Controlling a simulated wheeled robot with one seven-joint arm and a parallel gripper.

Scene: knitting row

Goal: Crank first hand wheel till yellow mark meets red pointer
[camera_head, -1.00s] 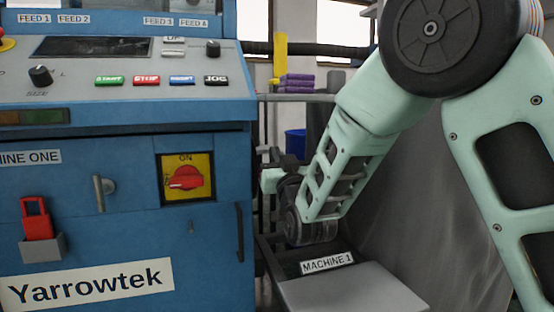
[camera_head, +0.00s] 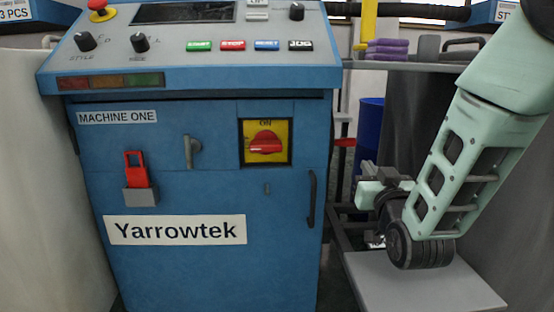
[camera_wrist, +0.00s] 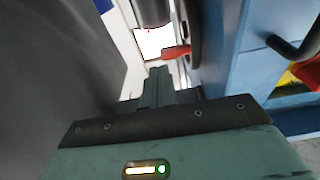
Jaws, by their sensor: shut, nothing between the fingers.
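My gripper (camera_head: 368,178) is right of the blue machine's front, partly hidden by my own wrist in the head view. In the wrist view its fingers (camera_wrist: 160,82) are together with nothing between them. A dark rounded edge (camera_wrist: 195,32), possibly a hand wheel's rim, is beyond the fingertips beside the blue machine side. A red piece (camera_wrist: 177,51) sticks out left of it, apart from the fingers; I cannot tell whether it is a pointer or a handle. A red piece also shows in the head view (camera_head: 345,142), at the machine's right side. I can make out no yellow mark.
The blue machine (camera_head: 270,275) has a black door handle (camera_head: 312,198) near its right edge and a red rotary switch (camera_head: 266,143). A grey flat top (camera_head: 420,288) lies below my wrist. A blue barrel (camera_head: 370,120) stands behind. A dark grey surface (camera_wrist: 55,70) is close on the left in the wrist view.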

